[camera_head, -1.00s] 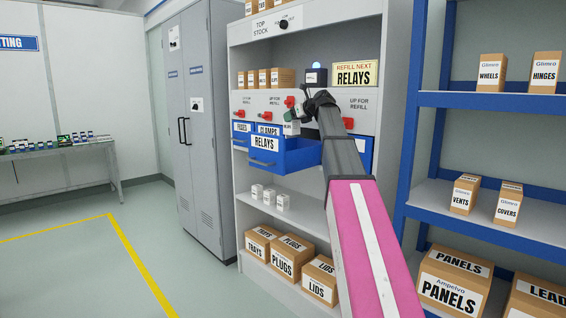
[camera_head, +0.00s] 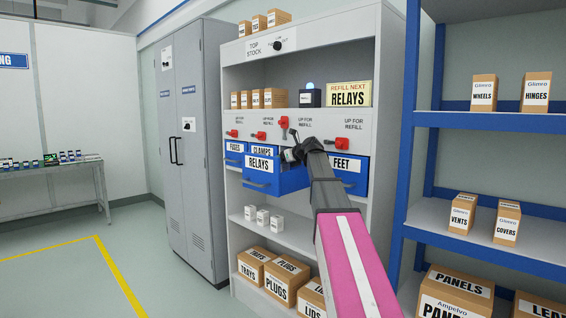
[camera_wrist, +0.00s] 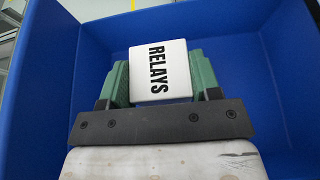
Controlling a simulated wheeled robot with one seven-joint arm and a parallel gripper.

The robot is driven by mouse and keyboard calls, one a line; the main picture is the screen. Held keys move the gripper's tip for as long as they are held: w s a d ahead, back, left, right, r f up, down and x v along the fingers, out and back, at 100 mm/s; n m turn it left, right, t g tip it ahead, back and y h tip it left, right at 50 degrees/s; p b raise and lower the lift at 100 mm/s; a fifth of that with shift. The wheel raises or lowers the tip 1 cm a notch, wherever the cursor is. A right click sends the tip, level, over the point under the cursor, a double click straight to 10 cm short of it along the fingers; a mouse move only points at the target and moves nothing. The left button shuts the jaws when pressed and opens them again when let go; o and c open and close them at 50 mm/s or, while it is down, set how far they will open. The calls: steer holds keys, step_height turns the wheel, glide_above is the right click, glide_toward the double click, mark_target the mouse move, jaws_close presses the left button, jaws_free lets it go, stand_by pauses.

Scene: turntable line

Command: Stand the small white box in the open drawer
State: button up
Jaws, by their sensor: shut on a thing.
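A small white box (camera_wrist: 160,70) marked RELAYS sits between the green fingers of my gripper (camera_wrist: 160,85) in the wrist view. My gripper is shut on it, and the blue drawer walls surround both. In the head view, the open blue drawer (camera_head: 262,182) marked RELAYS sticks out of the cabinet. My gripper (camera_head: 291,155) reaches down over its open top at the right side. The box is hidden there behind the drawer and arm. I cannot tell whether the box touches the drawer floor.
Drawers marked FUSES (camera_head: 235,147) and FEET (camera_head: 347,165) flank the open drawer. Red levers (camera_head: 261,136) sit above the row. Several small white boxes (camera_head: 263,217) stand on the shelf below. A REFILL NEXT RELAYS sign (camera_head: 348,94) stands above. Blue shelving (camera_head: 490,120) stands to the right.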

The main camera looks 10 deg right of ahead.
steer(key=shift+f, duration=0.75)
steer(key=o, duration=1)
steer(key=shift+r, duration=0.35)
steer(key=v, duration=1.2)
steer(key=shift+r, duration=0.15)
steer(key=shift+s+d, duration=0.1)
